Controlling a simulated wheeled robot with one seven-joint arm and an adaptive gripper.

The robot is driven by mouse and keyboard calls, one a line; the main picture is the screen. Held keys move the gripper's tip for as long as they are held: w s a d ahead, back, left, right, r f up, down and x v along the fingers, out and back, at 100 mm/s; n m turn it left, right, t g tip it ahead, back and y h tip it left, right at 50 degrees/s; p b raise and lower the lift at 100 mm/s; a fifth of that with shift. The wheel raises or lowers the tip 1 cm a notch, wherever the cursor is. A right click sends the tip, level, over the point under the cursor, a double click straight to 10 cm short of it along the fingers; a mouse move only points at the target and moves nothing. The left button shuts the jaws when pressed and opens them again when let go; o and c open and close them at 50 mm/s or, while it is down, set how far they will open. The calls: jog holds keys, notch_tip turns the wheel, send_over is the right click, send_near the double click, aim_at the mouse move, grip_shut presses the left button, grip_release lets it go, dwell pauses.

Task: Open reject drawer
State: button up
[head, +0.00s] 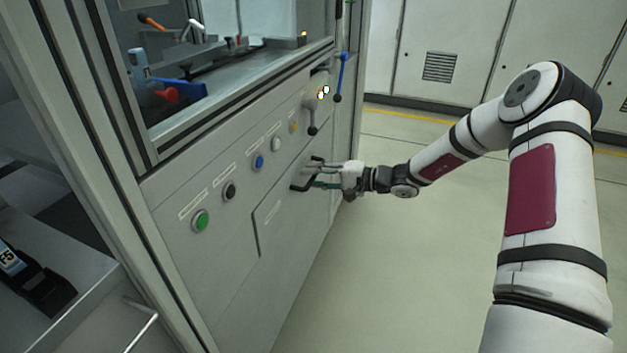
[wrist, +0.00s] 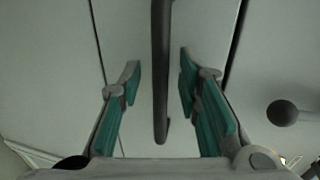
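The reject drawer (head: 275,216) is a grey front panel set in the machine's side, and it looks flush with the panel around it. Its dark bar handle (head: 299,187) stands out from the front near my gripper (head: 318,177). In the wrist view the handle (wrist: 161,75) runs up and down between my two fingers. My gripper (wrist: 158,78) is open, with teal pads on both sides of the handle and a visible gap on each side. The drawer front (wrist: 128,40) fills the middle behind the fingers, with dark seams on both sides.
A row of buttons, including a green one (head: 200,221) and a blue one (head: 258,161), lies left of and above the drawer. A grey lever (head: 311,117) and a blue-handled lever (head: 341,76) are above the gripper. Open floor (head: 420,270) lies to the right.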

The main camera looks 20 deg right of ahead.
jog(key=shift+w+a, duration=0.15)
jog(key=shift+a, duration=0.1)
grip_shut()
jog(key=shift+d, duration=0.1)
jog(key=f+v, duration=0.3)
jog(key=v, duration=1.1)
jog(key=d+f+p+v, duration=0.1)
jog(key=f+v, duration=0.2)
jog(key=v, duration=1.2)
jog(key=shift+s, duration=0.55)
jog(key=shift+d, duration=0.15)
grip_release()
